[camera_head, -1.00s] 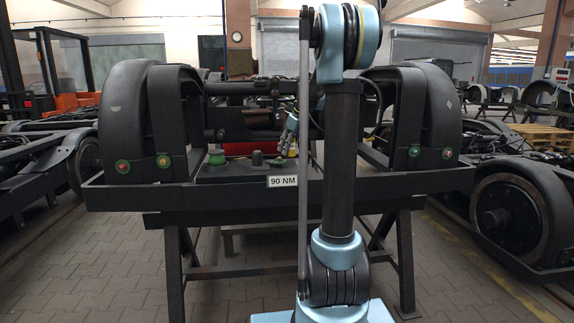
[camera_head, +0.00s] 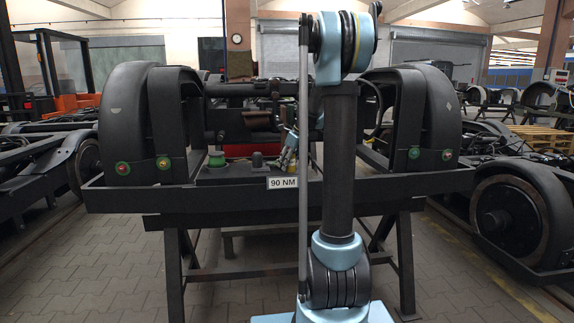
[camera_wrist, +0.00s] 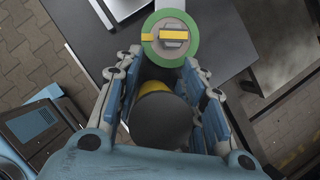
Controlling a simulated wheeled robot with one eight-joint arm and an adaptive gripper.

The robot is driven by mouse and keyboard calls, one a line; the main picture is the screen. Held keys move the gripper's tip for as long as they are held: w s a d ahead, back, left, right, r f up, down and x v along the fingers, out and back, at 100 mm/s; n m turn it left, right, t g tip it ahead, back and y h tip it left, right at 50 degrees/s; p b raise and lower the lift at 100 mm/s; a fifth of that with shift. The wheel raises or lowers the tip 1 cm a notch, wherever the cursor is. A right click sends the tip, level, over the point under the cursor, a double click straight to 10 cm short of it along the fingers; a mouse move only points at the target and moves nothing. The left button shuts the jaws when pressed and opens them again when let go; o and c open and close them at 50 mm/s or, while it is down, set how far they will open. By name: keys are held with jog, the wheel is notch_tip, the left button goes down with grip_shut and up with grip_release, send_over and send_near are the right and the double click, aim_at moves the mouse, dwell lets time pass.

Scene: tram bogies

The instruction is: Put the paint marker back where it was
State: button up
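The paint marker shows in the wrist view as a dark rounded end (camera_wrist: 160,122) with a yellow band beyond it. It lies between the two fingers of my gripper (camera_wrist: 163,68), which close in on both its sides; its far end is hidden. In the head view my gripper (camera_head: 285,160) is low over the right part of the dark bench top between the wheel arches, with a small yellowish spot at its tip. Whether the marker's far end touches the surface I cannot tell.
A green round item with a yellow strip (camera_wrist: 170,38) lies just beyond the fingertips in the wrist view. In the head view a green spool (camera_head: 216,159) and a dark knob-like item (camera_head: 257,160) stand left of my gripper. A "90 NM" label (camera_head: 283,182) is on the front beam.

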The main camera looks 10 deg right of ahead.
jog(key=shift+o, duration=0.2)
jog(key=shift+r, duration=0.15)
jog(key=v, duration=1.2)
jog(key=s+a+f+n+h, duration=0.1)
jog(key=s+f+n, duration=0.2)
jog(key=s+n, duration=0.35)
jog(key=s+a+f+n+g, duration=0.1)
jog(key=s+f+n, duration=0.15)
jog(key=s, duration=0.65)
jog(key=s+a+f+n+h, duration=0.1)
jog(key=s+f+n, duration=0.1)
jog(key=s+n, duration=0.45)
jog(key=s+d+f+n+h, duration=0.1)
jog(key=s+f+n, duration=1)
jog(key=s+f, duration=0.5)
jog(key=s, duration=0.4)
jog(key=shift+f+n+h, duration=0.2)
jog(key=shift+n+h, duration=0.1)
jog(key=shift+n, duration=0.05)
jog(key=shift+s+d, duration=0.1)
jog(key=shift+s, duration=0.05)
jog(key=shift+w+f, duration=0.2)
jog(key=shift+w, duration=0.2)
